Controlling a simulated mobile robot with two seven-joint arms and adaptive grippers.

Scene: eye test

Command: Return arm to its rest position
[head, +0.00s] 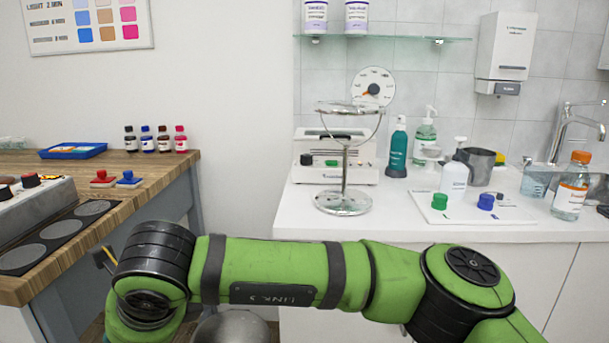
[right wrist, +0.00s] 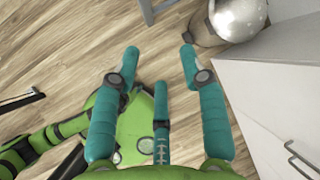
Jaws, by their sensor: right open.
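My right arm (head: 290,275), green with black joints, lies across the bottom of the head view, coming in from the right, in front of the white counter. Its gripper does not show there. In the right wrist view my right gripper (right wrist: 160,65) has teal fingers spread apart with nothing between them. Wooden floor and a green part of my own body show beyond the fingers. My left gripper is in neither view.
A white counter (head: 400,215) holds a round mirror on a stand (head: 344,205), bottles and a grey jug (head: 480,168). A wooden bench (head: 150,177) stands left. A shiny rounded metal object (right wrist: 238,16) stands beyond the gripper, near a white cabinet (right wrist: 270,90).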

